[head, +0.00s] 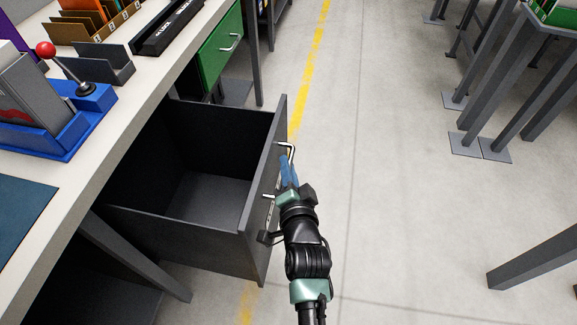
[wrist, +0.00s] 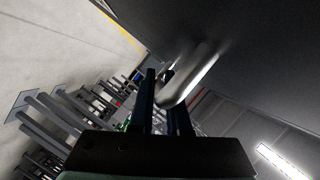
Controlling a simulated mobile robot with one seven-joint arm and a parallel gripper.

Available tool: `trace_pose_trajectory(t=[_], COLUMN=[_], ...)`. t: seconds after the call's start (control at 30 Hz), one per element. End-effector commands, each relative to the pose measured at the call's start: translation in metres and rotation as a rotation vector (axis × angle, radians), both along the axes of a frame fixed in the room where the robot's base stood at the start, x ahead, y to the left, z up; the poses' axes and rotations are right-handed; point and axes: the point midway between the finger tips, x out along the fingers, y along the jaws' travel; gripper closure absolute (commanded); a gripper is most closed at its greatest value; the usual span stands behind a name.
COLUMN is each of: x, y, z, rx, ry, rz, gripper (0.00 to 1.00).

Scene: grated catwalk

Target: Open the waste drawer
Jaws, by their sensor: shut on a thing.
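The waste drawer (head: 262,225) is a dark grey drawer under the workbench. It stands pulled well out into the aisle, and its inside looks empty. Its front carries a pale metal bar handle (head: 286,147), which also shows large in the wrist view (wrist: 190,75). My gripper (head: 288,170) is at the outer side of the drawer front, with its blue fingers shut on the handle. In the wrist view the fingers (wrist: 160,100) sit on either side of the bar. Part of the handle is hidden behind the gripper in the head view.
The workbench (head: 130,125) on the left holds a blue lever fixture (head: 80,110), a grey tray (head: 103,66) and file sorters. A green drawer (head: 220,48) is shut farther along. The floor to the right is clear up to grey table legs (head: 490,80).

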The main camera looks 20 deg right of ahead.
Motion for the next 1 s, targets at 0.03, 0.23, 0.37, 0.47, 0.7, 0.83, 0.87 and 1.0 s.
trace_pose_trajectory(t=[0.03, 0.23, 0.37, 0.47, 0.7, 0.83, 0.87, 1.0], x=[0.0, 0.0, 0.0, 0.0, -0.017, -0.04, -0.046, -0.073], y=[0.0, 0.001, 0.0, 0.0, 0.005, 0.01, 0.012, 0.019], z=[-0.001, -0.001, 0.0, 0.0, 0.004, 0.009, 0.011, 0.016], rx=[0.001, -0.001, -0.001, -0.001, -0.001, -0.001, -0.001, 0.0], ry=[0.002, 0.002, 0.001, 0.001, 0.003, 0.005, 0.004, 0.004], rz=[0.001, 0.001, 0.001, 0.001, 0.001, 0.0, 0.0, 0.001], gripper=[1.0, 0.55, 0.55, 0.55, 0.55, 0.55, 0.55, 0.55])
